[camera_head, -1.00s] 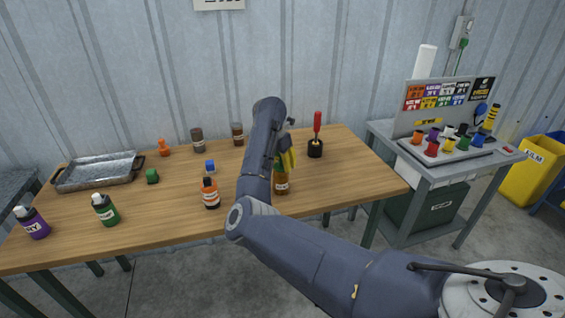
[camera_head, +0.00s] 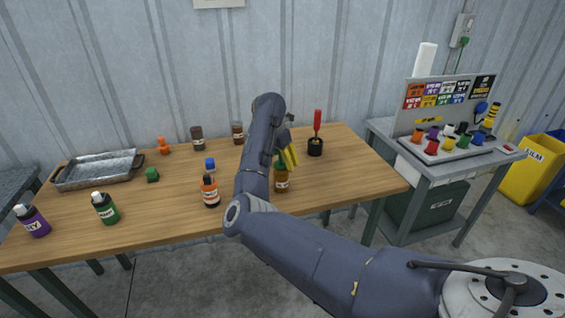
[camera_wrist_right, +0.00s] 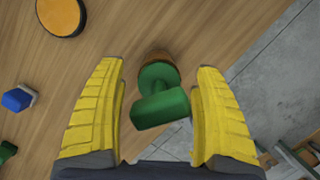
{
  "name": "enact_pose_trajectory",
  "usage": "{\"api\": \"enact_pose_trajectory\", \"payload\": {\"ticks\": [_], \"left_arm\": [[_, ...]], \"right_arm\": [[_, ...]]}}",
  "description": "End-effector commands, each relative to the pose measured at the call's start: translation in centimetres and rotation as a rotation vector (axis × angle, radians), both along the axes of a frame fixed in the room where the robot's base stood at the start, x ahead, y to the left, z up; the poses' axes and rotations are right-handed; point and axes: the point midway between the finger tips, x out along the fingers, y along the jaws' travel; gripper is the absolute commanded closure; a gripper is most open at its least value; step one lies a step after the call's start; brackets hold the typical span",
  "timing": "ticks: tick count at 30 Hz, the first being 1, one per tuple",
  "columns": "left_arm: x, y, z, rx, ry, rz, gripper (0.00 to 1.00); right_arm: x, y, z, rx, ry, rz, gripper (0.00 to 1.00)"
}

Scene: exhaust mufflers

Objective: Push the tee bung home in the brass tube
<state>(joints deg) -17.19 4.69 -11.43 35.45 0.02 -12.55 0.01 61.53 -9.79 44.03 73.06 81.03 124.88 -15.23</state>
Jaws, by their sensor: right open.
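My right gripper (camera_wrist_right: 160,110) is open, with a ridged yellow finger on each side of the green tee bung (camera_wrist_right: 160,100). In the right wrist view the fingers stand apart from the bung, with a narrow gap on the right. The bung sits at the mouth of a brownish tube (camera_wrist_right: 157,55), whose rim shows behind it. How deep the bung sits is hidden. My left gripper is not in view.
A red-handled thing in a black holder (camera_head: 315,148) stands to the right.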

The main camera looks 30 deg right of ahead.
Motion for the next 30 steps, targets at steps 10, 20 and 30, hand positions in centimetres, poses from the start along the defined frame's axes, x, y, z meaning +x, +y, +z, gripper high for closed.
{"api": "enact_pose_trajectory", "payload": {"ticks": [10,20,30], "left_arm": [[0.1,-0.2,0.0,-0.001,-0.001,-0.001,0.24],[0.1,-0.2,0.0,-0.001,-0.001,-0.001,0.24],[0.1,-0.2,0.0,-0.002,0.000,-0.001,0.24]], "right_arm": [[-0.4,1.6,5.7,0.000,-0.004,-0.001,0.31],[-0.9,2.7,9.7,0.001,-0.002,0.000,0.31],[-1.0,2.9,10.5,0.001,0.001,0.000,0.31]]}}
